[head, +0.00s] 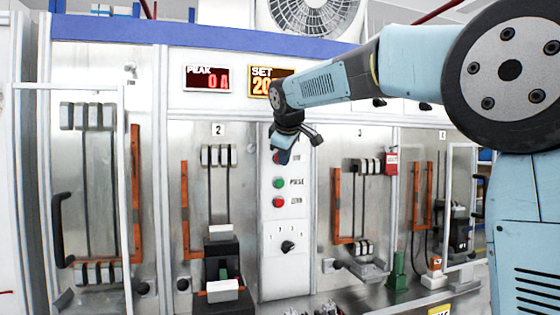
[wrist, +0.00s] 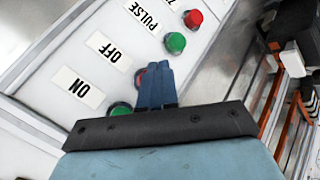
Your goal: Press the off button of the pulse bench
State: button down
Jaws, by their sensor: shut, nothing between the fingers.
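The pulse bench's button strip (wrist: 75,60) fills the left of the wrist view, with labels ON, OFF and PULSE. The red off button (wrist: 139,77) sits beside the OFF label (wrist: 105,47) and is partly hidden by my fingers. My gripper (wrist: 158,68) is shut and empty, its blue fingertips over or right beside that button. I cannot tell whether they touch it. A green button (wrist: 119,108) by ON is partly covered by my gripper body. In the head view my gripper (head: 282,155) is at the top of the strip, in front of the upper buttons.
Below are the green PULSE button (head: 278,183), another red button (head: 278,202) and a black selector knob (head: 288,246). Breaker bays with orange bars (head: 186,210) flank the strip.

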jog(key=shift+w, duration=0.15)
jog(key=shift+w+a, duration=0.1)
jog(key=shift+w, duration=0.15)
jog(key=shift+w+a, duration=0.15)
jog(key=shift+w, duration=0.3)
dwell(1.1)
jog(key=shift+s, duration=0.1)
jog(key=shift+s+d, duration=0.25)
jog(key=shift+s, duration=0.55)
jog(key=shift+s+d, duration=0.25)
jog(key=shift+s, duration=0.55)
jog(key=shift+s+d, duration=0.2)
jog(key=shift+s, duration=0.6)
jog(key=shift+s+d, duration=0.25)
jog(key=shift+s, duration=0.55)
